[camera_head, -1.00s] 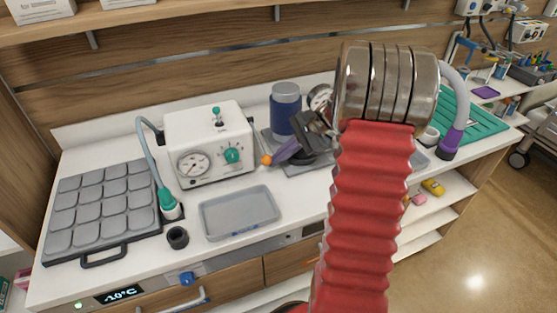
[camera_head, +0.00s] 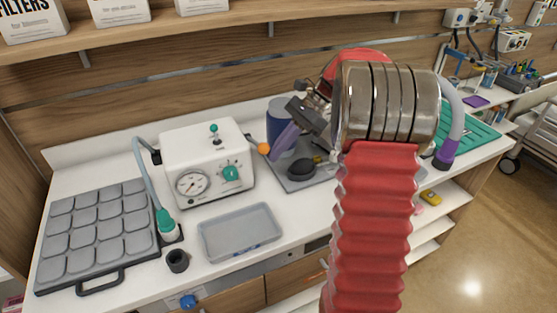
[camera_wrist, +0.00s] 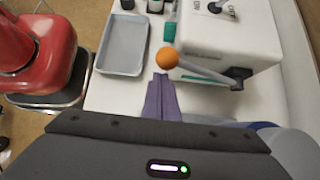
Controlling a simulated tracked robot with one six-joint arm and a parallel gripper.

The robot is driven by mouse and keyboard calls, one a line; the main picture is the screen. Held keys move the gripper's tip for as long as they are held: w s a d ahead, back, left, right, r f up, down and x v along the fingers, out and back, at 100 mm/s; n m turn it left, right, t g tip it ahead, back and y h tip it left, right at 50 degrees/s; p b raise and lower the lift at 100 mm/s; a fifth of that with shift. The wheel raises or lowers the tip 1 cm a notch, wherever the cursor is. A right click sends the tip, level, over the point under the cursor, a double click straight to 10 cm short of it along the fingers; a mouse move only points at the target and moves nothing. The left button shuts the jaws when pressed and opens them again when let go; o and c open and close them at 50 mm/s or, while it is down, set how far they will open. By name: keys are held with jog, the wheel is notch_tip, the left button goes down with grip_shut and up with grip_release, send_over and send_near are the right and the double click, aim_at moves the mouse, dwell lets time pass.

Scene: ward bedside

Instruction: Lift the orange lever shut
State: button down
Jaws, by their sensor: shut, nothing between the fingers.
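The orange lever knob (camera_head: 263,148) is a ball on a grey rod at the right side of the white machine (camera_head: 200,190). In the wrist view, the knob (camera_wrist: 167,58) is at the left end of the rod (camera_wrist: 205,71), which runs to a dark pivot on the machine's side. My gripper (camera_head: 276,152) has purple fingers, closed together and empty. Its tips (camera_wrist: 162,80) are right by the knob; I cannot tell whether they touch it. The head view shows the knob beside the machine's upper part.
A grey tray (camera_head: 240,232) lies in front of the machine. A grey pad with tiles (camera_head: 95,235) is at the left. A blue canister (camera_head: 279,118) stands behind my gripper, and a dark rounded object (camera_head: 302,169) lies on a grey mat below it.

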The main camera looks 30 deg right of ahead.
jog(key=shift+w+r, duration=0.3)
jog(key=shift+r, duration=0.5)
jog(key=shift+a+r, duration=0.1)
jog(key=w+d+r, duration=0.2)
jog(key=d+r, duration=0.4)
jog(key=d, duration=0.1)
jog(key=shift+d+r, duration=0.15)
dwell(0.3)
dwell(0.5)
